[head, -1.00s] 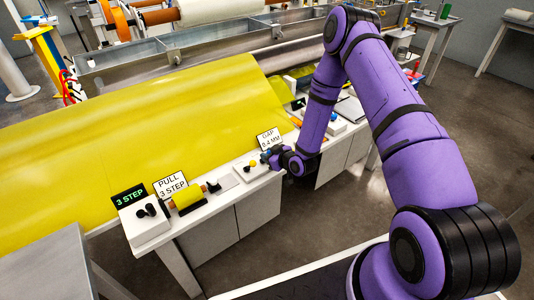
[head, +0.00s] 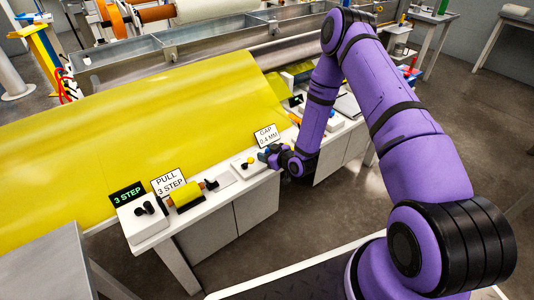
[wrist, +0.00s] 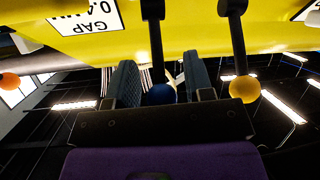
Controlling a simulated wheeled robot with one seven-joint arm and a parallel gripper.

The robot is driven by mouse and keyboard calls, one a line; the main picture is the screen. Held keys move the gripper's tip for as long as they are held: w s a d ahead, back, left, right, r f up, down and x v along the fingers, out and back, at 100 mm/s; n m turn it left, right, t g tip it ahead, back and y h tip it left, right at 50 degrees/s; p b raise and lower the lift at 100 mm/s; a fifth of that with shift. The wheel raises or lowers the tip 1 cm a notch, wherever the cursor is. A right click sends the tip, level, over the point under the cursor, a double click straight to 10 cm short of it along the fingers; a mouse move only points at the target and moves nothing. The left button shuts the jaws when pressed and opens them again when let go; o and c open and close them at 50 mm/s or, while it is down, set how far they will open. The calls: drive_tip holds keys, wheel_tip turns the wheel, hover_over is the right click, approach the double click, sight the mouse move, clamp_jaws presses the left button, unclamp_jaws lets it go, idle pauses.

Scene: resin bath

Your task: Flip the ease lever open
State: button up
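My gripper (head: 268,154) is at the white bench top, just below the GAP 0.4 MM sign. In the wrist view its two fingers (wrist: 160,82) stand apart. A black lever with a blue ball knob (wrist: 160,94) shows between them, with gaps visible on both sides. A second black lever with a yellow ball knob (wrist: 243,88) is to the right, outside the fingers. In the head view the yellow knob (head: 250,160) shows left of my gripper. No label names the ease lever, so I cannot tell which lever it is.
The GAP sign (head: 266,135) stands close behind my gripper. A PULL 3 STEP sign (head: 168,181), a yellow roller (head: 186,198) and a black 3 STEP display (head: 127,194) are farther left. A yellow sheet (head: 150,130) slopes behind the bench. Floor in front is clear.

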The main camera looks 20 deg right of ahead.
drive_tip(key=v, duration=1)
drive_tip(key=shift+s, duration=0.35)
drive_tip(key=shift+d+r, duration=0.1)
drive_tip(key=w+d+r+g+h, duration=0.1)
drive_tip(key=w+d+r+h, duration=0.1)
drive_tip(key=r, duration=0.8)
drive_tip(key=w+d+r+g+h, duration=0.1)
drive_tip(key=r+g+h, duration=0.1)
drive_tip(key=r, duration=0.9)
drive_tip(key=s+r+m+g+h, duration=0.1)
drive_tip(key=s+r, duration=0.3)
drive_tip(key=r, duration=0.3)
drive_tip(key=s+r+m+h, duration=0.2)
drive_tip(key=s+r, duration=0.2)
drive_tip(key=r, duration=0.4)
drive_tip(key=s+r+m+g, duration=0.1)
drive_tip(key=s+r, duration=0.2)
drive_tip(key=s, duration=0.5)
drive_tip(key=s+a+r+m+g, duration=0.1)
drive_tip(key=s+r, duration=0.3)
drive_tip(key=s, duration=0.4)
drive_tip(key=s+a+r+m+g+y, duration=0.1)
drive_tip(key=s+r, duration=0.3)
drive_tip(key=s, duration=0.4)
drive_tip(key=shift+s+a, duration=0.2)
drive_tip(key=shift+s, duration=0.05)
